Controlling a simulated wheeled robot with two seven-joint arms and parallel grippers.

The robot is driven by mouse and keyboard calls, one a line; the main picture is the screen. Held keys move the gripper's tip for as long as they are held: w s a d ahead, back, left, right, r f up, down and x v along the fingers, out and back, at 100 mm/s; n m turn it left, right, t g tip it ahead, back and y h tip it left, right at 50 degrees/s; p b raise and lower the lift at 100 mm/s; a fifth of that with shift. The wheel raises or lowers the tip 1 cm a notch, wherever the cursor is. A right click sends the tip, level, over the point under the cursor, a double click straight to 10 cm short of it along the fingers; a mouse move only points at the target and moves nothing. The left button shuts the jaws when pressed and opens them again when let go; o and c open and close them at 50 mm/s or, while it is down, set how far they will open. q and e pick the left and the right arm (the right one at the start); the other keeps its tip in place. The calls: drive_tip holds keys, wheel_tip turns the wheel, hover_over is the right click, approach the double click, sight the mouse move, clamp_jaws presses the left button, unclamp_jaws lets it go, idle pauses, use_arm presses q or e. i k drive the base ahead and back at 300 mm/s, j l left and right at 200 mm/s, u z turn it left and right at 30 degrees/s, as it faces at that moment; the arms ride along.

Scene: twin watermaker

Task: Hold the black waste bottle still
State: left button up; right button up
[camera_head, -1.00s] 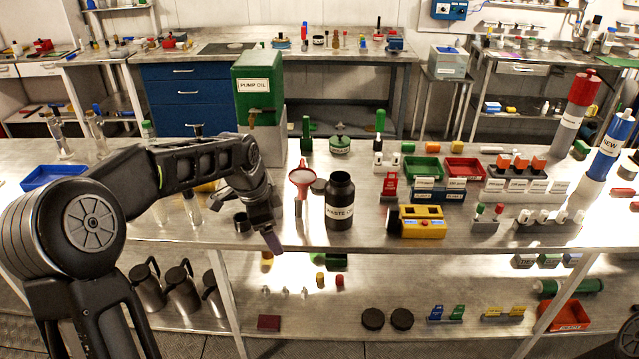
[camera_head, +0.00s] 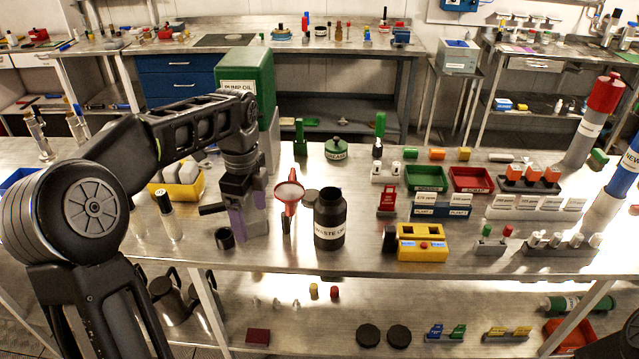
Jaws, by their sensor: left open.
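The black waste bottle (camera_head: 330,212) stands upright on the steel bench, with a white label on its front and an open neck. My left gripper (camera_head: 247,220) points down to the left of the bottle, with its purple-padded fingers apart and nothing seen between them. The red funnel (camera_head: 289,192) stands between the gripper and the bottle, so the gripper is apart from the bottle. My right gripper is not in view.
The green pump oil tank (camera_head: 245,78) stands behind my left gripper. A yellow device (camera_head: 421,243) stands to the right.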

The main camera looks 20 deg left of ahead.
sight(329, 208)
drive_tip(key=i, duration=1.05)
